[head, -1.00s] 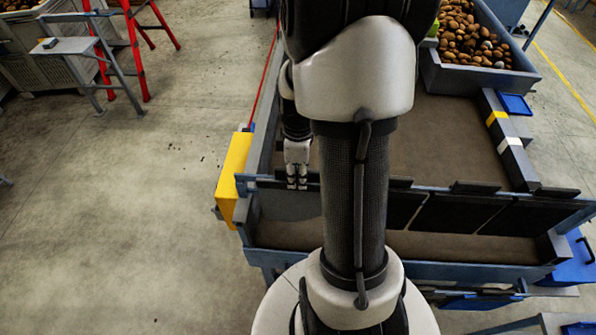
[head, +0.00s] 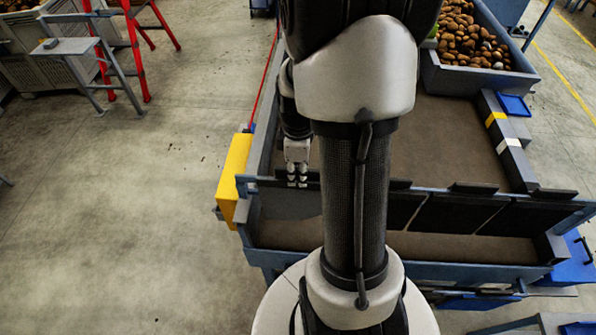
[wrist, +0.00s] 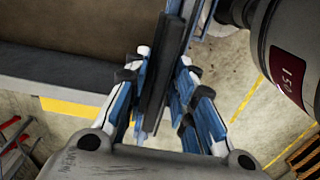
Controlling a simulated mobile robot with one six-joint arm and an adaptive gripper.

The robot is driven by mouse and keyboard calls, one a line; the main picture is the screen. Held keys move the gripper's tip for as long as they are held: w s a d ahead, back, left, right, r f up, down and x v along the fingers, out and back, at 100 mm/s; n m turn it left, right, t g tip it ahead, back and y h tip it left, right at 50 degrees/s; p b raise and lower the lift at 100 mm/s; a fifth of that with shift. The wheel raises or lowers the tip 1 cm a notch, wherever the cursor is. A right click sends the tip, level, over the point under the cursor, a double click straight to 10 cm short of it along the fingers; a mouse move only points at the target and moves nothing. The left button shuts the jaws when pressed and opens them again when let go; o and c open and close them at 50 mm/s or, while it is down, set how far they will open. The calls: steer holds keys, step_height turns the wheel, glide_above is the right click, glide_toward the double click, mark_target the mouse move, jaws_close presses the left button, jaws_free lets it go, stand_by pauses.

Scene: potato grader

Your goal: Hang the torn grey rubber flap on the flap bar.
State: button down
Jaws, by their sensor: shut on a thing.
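My gripper (head: 297,182) is at the left end of the blue flap bar (head: 430,190). It is shut on the dark top strip of the grey rubber flap. In the wrist view the strip (wrist: 160,78) runs edge-on between the fingers (wrist: 155,100). In the head view the grey flap (head: 285,205) hangs below the fingers, in line with the bar. Its right part is hidden behind my arm. I cannot tell whether its strip rests on the bar or is just above it.
Several black flaps (head: 455,213) hang along the bar to the right. A yellow box (head: 236,178) sits outside the frame's left corner. The brown belt (head: 440,140) behind the bar is bare. A bin of potatoes (head: 480,78) stands at the far end.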

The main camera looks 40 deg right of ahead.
steer(key=shift+w+d+r+p, duration=0.1)
steer(key=shift+r+p, duration=1)
steer(key=shift+r, duration=0.55)
steer(key=s+a, duration=0.6)
steer(key=a, duration=0.1)
steer(key=shift+s+a+b, duration=0.3)
steer(key=shift+a+b, duration=0.05)
